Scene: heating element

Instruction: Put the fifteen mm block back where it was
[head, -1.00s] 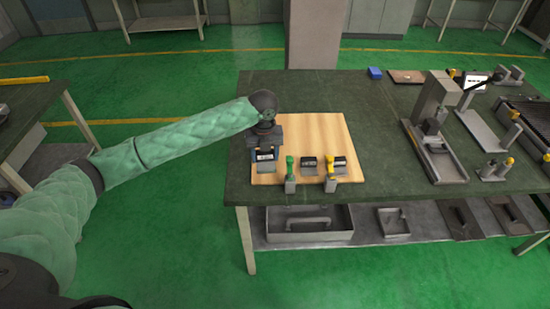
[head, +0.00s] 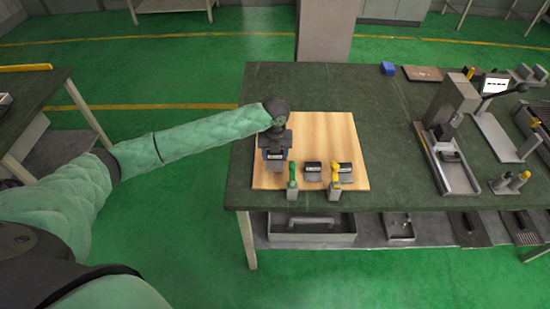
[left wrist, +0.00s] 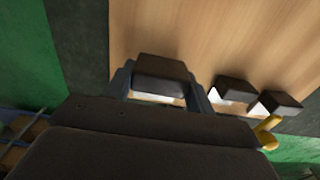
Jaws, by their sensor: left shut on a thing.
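My left gripper (head: 276,163) is over the front left part of the wooden board (head: 325,130), pointing down. It is shut on a dark-topped block (left wrist: 160,75), which sits between its fingers in the left wrist view. In the head view the gripper mostly hides this block. Two similar dark-topped blocks stand on the board to its right, a middle block (head: 312,171) and a right block (head: 345,172). Their labels are too small to read, so I cannot tell sizes. Whether the held block touches the board is unclear. My right gripper is not in view.
A green-handled tool (head: 292,178) and a yellow-handled tool (head: 335,183) stand at the board's front edge, close to the blocks. The back of the board is clear. A press-like stand (head: 448,140) and other fixtures occupy the right of the dark table (head: 385,115).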

